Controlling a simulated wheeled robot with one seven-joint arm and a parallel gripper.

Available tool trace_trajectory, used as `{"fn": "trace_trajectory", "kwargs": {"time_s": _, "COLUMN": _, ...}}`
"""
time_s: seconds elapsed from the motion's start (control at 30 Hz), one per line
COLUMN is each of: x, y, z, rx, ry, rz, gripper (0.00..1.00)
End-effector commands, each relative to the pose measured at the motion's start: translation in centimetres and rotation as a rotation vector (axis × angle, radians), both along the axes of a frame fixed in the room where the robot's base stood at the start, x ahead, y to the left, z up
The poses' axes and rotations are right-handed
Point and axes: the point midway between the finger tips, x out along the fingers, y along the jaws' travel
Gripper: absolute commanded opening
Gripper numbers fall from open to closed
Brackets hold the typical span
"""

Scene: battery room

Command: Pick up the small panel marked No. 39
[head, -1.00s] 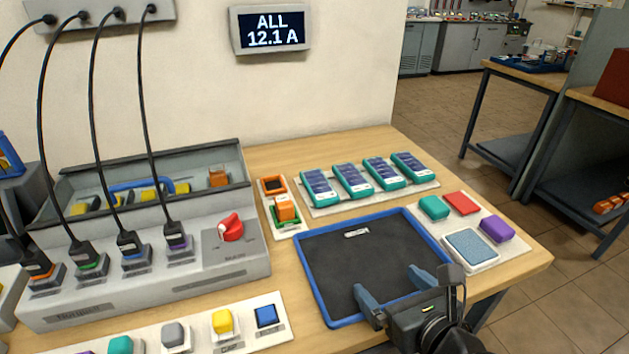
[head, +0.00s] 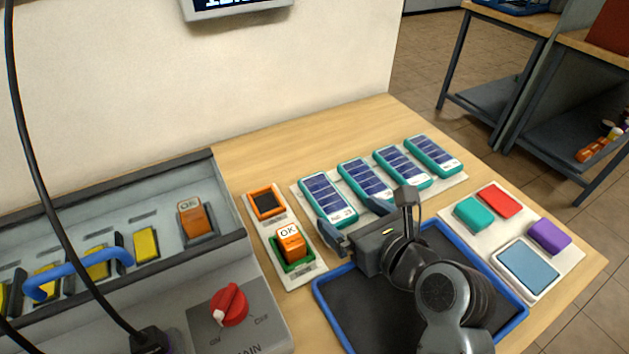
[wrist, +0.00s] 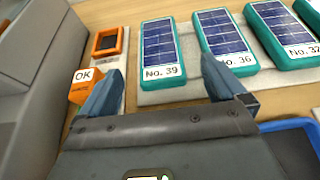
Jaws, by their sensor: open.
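The small panel marked No. 39 (wrist: 159,45) is teal-edged with dark blue solar cells and a white label. It lies leftmost in a row of similar panels, and it also shows in the head view (head: 327,194). My gripper (head: 353,222) is open and empty, just in front of the row's left end. In the wrist view my two fingers (wrist: 160,75) stand apart, one to each side of the No. 39 label. The right finger partly covers the label of panel No. 36 (wrist: 222,32).
An orange block marked OK (head: 290,241) sits in a green frame close to my left finger, with an empty orange frame (head: 283,206) behind. A blue-rimmed tray (head: 512,331) lies under my arm. Coloured pads stand on a white board (head: 568,259) at right.

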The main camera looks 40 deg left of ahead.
Motion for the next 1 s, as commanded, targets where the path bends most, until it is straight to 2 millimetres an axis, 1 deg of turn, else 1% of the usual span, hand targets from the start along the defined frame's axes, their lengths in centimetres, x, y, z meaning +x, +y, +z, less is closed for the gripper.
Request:
{"fn": "trace_trajectory", "kwargs": {"time_s": 0.07, "x": 0.1, "y": 0.3, "z": -0.2, "rx": 0.0, "ry": 0.0, "rz": 0.0, "gripper": 0.98}}
{"fn": "trace_trajectory", "kwargs": {"time_s": 0.37, "x": 1.1, "y": 2.8, "z": -1.3, "rx": -0.001, "ry": 0.0, "rz": 0.001, "gripper": 0.98}}
{"fn": "trace_trajectory", "kwargs": {"time_s": 0.6, "x": 2.3, "y": 5.7, "z": -2.6, "rx": -0.001, "ry": 0.0, "rz": 0.002, "gripper": 0.98}}
{"fn": "trace_trajectory", "kwargs": {"time_s": 0.7, "x": 2.6, "y": 6.4, "z": -2.9, "rx": 0.0, "ry": 0.0, "rz": 0.001, "gripper": 0.98}}
{"fn": "trace_trajectory", "kwargs": {"time_s": 0.97, "x": 2.7, "y": 6.7, "z": -3.0, "rx": 0.0, "ry": -0.001, "rz": 0.0, "gripper": 0.98}}
{"fn": "trace_trajectory", "kwargs": {"time_s": 1.0, "x": 2.7, "y": 6.7, "z": -3.0, "rx": 0.0, "ry": -0.001, "rz": 0.0, "gripper": 0.96}}
